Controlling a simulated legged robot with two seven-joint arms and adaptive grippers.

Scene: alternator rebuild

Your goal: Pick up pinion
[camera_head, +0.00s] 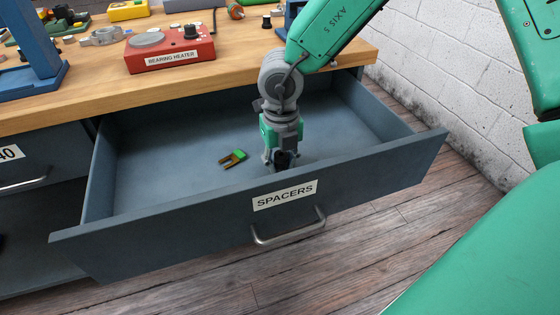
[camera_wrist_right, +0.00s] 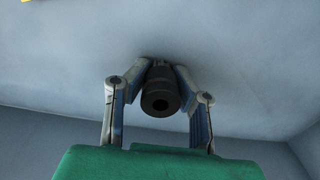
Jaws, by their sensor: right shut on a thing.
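My right gripper (camera_head: 282,160) reaches down into the open drawer marked SPACERS (camera_head: 375,165), near its front wall. In the right wrist view my right gripper (camera_wrist_right: 160,80) is shut on a dark, round, stepped part with a hole in its end, which looks like the pinion (camera_wrist_right: 161,92). The fingers stand on both sides of it, and the pale drawer floor lies behind it. In the head view the pinion is mostly hidden by the gripper, with a dark bit showing between the fingers. Whether it touches the floor I cannot tell. My left gripper is not in view.
A small green and brown forked piece (camera_head: 233,159) lies on the drawer floor left of my gripper. The wooden bench top (camera_head: 90,100) above holds a red bearing heater (camera_head: 170,50), a blue frame (camera_head: 35,45) and other parts. The drawer's left half is mostly clear.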

